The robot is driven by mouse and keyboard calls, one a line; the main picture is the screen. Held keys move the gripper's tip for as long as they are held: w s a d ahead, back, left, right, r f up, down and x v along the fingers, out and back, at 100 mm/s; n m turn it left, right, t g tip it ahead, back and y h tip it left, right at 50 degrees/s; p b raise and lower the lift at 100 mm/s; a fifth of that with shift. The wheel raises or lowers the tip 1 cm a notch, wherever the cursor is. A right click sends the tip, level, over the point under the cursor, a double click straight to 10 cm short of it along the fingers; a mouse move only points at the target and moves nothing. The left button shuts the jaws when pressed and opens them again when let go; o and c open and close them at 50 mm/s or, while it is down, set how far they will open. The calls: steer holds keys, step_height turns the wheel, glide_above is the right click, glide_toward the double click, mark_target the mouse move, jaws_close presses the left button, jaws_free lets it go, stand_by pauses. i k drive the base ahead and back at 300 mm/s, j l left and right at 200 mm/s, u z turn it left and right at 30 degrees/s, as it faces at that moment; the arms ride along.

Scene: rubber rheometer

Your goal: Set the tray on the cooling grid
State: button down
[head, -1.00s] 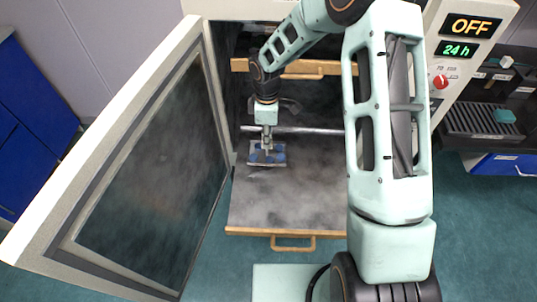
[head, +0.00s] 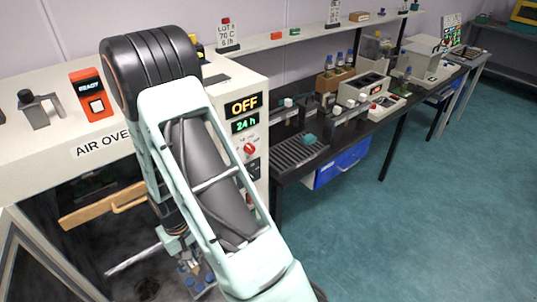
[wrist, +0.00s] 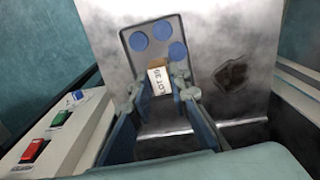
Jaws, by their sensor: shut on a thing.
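The tray (wrist: 191,57) is a small grey plate with several blue discs and a tag reading LOT 39. My gripper (wrist: 160,98) is shut on its tagged end in the wrist view. In the head view my gripper (head: 184,262) and the tray (head: 207,291) are low at the left, partly hidden by my arm, in front of the open oven. I cannot tell the tray's height over the oven's metal shelf (wrist: 215,35). The cooling grid (head: 297,152) is a dark ribbed rack on the black bench, right of the oven, apart from the tray.
Instruments (head: 366,87) and bottles crowd the bench behind and right of the grid. A blue drawer (head: 342,163) hangs below.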

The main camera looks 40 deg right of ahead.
mark_target(281, 157)
steer(key=k+l, duration=0.1)
steer(key=l, duration=2)
steer(key=k+l, duration=0.15)
steer(key=l, duration=0.9)
